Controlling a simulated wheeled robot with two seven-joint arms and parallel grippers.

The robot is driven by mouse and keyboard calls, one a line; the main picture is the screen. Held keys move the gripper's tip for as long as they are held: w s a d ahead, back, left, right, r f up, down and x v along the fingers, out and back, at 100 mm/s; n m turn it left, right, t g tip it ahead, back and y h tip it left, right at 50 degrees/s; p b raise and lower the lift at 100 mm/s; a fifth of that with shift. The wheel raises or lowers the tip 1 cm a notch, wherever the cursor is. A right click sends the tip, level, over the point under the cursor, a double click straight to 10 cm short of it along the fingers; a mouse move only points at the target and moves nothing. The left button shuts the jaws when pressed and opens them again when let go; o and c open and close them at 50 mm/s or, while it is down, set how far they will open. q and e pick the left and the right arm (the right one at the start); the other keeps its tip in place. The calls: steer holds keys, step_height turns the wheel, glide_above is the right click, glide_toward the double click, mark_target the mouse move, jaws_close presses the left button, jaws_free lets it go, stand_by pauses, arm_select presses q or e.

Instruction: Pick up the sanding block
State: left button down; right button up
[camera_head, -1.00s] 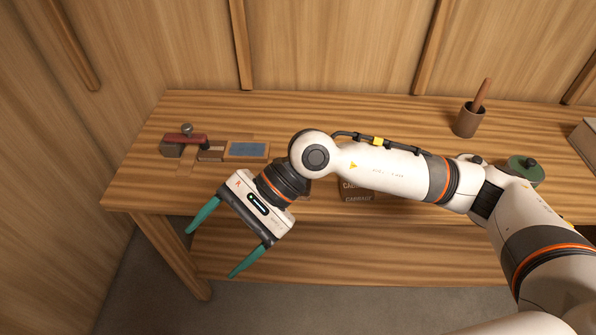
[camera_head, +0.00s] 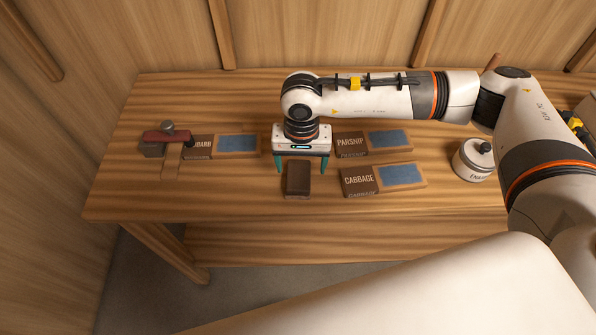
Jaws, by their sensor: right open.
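A small dark brown block (camera_head: 298,182), which I take for the sanding block, lies on the wooden bench toward its front edge. My right gripper (camera_head: 300,170) is just behind and above it, pointing down. Its two teal fingers are spread apart, one toward each side of the block's far end. Nothing is held between them. Whether the fingertips touch the block or the bench I cannot tell. My left gripper is not in view.
To the right lie label blocks reading PARSNIP (camera_head: 352,143) and CABBAGE (camera_head: 359,180), each beside a blue-topped piece. A partly hidden label block (camera_head: 198,147) and a red-topped tool (camera_head: 167,137) lie left. A white lidded pot (camera_head: 473,161) stands right. The front-left bench top is clear.

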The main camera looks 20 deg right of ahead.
mark_target(299, 175)
steer(key=shift+a+f+p, duration=0.1)
steer(key=shift+f+p, duration=0.2)
step_height(299, 175, down, 4)
steer(key=shift+a+r+p, duration=0.15)
steer(key=shift+r+p, duration=0.1)
steer(key=shift+p, duration=0.5)
steer(key=shift+w+f, duration=0.1)
steer(key=shift+f, duration=0.4)
steer(key=shift+r, duration=0.1)
steer(key=c, duration=1.1)
step_height(299, 175, up, 9)
steer(key=b, duration=0.2)
steer(key=shift+b, duration=0.35)
steer(key=shift+r, duration=0.5)
